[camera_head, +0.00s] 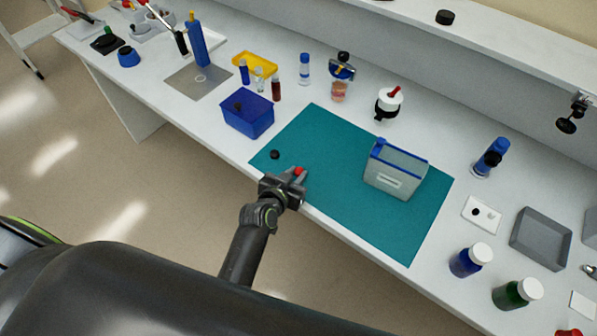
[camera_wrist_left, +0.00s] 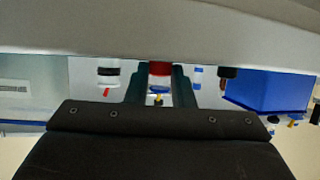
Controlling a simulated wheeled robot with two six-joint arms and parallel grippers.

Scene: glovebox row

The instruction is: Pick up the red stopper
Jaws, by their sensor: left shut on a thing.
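The red stopper (camera_head: 299,172) shows between the fingertips of my left gripper (camera_head: 300,175) in the head view, at the near edge of the teal mat (camera_head: 332,150). In the left wrist view the red stopper (camera_wrist_left: 160,69) sits between the two dark fingers of my left gripper (camera_wrist_left: 160,80). The gripper is shut on it. The fingers hide part of the stopper, and I cannot tell whether it touches the mat. My right gripper does not show.
A small black stopper (camera_head: 275,154) lies on the mat to the left. A grey box with a blue rim (camera_head: 395,180) stands on the mat to the right. A blue bin (camera_head: 248,124) stands left of the mat. The mat's middle is clear.

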